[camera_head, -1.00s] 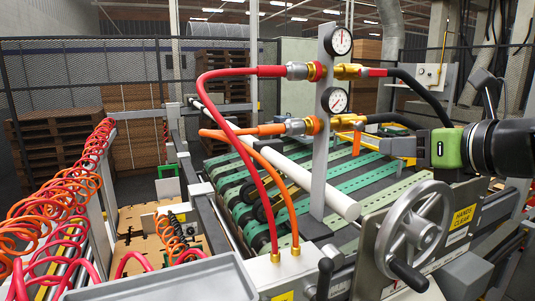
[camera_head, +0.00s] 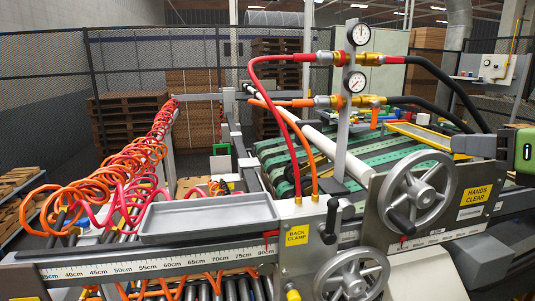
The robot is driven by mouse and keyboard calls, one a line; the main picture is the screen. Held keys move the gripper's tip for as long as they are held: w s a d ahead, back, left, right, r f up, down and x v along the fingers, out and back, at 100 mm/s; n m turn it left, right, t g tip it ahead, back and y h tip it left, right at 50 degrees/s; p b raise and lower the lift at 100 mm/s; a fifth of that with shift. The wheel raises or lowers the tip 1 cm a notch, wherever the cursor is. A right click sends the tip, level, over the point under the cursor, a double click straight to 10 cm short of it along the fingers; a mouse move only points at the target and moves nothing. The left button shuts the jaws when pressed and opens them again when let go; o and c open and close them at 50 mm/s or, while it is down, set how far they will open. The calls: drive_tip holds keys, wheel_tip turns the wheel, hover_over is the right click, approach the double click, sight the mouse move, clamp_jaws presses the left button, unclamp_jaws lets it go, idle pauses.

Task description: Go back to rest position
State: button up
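My gripper (camera_head: 474,145) is at the right edge, pointing left, with a green-and-black wrist part (camera_head: 524,150) behind it. I see nothing clearly held. Most of my arm is out of the picture.
The gauge post (camera_head: 348,120) with red, orange and black hoses stands left of my gripper. Green belts (camera_head: 280,158) run behind it. An empty grey tray (camera_head: 208,217) lies at front centre. Coiled red and orange hoses (camera_head: 130,165) fill the left.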

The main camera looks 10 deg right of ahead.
drive_tip(key=s+a+f+n+g+b, duration=0.35)
drive_tip(key=a+f+n, duration=1.15)
drive_tip(key=n, duration=0.6)
drive_tip(key=s+a+f+n+g, duration=0.2)
drive_tip(key=f+n, duration=0.3)
drive_tip(key=f, duration=0.2)
drive_tip(key=s+a+f+n+g+b, duration=0.1)
drive_tip(key=s+a+f+n+g, duration=0.1)
drive_tip(key=f+n, duration=0.3)
drive_tip(key=s+a+f+n+g, duration=0.2)
drive_tip(key=s+a+f+n, duration=0.1)
drive_tip(key=f, duration=0.7)
drive_tip(key=shift+a+f+n+h+b, duration=0.25)
drive_tip(key=shift+a+n+h+b, duration=0.15)
drive_tip(key=shift+n, duration=0.5)
drive_tip(key=shift+w, duration=0.1)
